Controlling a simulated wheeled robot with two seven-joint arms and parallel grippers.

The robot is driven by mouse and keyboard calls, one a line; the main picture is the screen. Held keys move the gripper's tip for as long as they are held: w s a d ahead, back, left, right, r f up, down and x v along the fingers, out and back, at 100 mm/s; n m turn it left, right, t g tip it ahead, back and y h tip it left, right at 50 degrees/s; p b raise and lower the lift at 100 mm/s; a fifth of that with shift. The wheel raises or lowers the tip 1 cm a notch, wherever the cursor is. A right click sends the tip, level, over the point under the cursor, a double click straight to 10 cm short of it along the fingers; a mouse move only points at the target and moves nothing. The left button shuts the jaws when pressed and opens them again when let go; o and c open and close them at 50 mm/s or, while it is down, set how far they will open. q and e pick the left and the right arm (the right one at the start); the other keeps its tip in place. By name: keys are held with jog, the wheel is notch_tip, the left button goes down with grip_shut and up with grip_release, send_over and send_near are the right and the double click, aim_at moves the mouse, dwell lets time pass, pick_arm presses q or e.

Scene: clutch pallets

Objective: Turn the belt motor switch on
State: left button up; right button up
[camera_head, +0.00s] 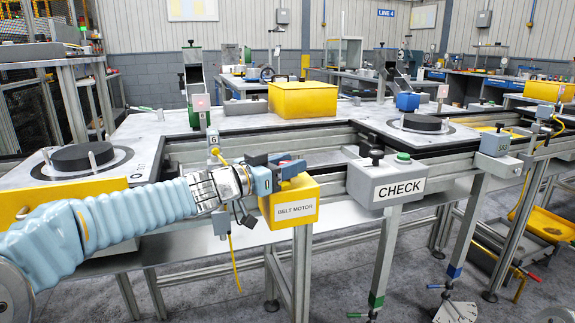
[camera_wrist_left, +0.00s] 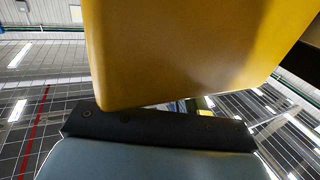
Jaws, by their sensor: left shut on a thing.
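The yellow box labelled BELT MOTOR (camera_head: 295,210) is fixed at the front edge of the conveyor, left of the CHECK box. My left gripper (camera_head: 279,168) is at the top of this box, its blue and dark fingers shut on the belt motor switch. The fingers hide most of the switch, so its position cannot be told; a small red part shows by them. In the left wrist view, the yellow box (camera_wrist_left: 190,50) fills the upper middle, close above a dark gripper part. My right gripper is not in view.
A grey CHECK box (camera_head: 390,182) with a green button stands to the right. Pallets with black discs (camera_head: 83,157) (camera_head: 421,123) lie on the conveyor at left and right. A yellow bin (camera_head: 297,99) sits behind. Steel rails and legs run under my left arm.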

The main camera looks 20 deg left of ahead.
pick_arm(q)
jog(key=o, duration=0.9)
jog(key=shift+a+r, duration=0.1)
jog(key=shift+r, duration=0.15)
jog(key=shift+o, duration=0.3)
jog(key=shift+f, duration=0.1)
jog(key=r, duration=0.4)
jog(key=shift+s+r+p, duration=0.1)
jog(key=shift+s+p, duration=0.25)
jog(key=shift+s, duration=0.05)
jog(key=s+d+r, duration=0.4)
jog(key=s+r, duration=0.4)
jog(key=s, duration=0.4)
jog(key=shift+s+r, duration=0.4)
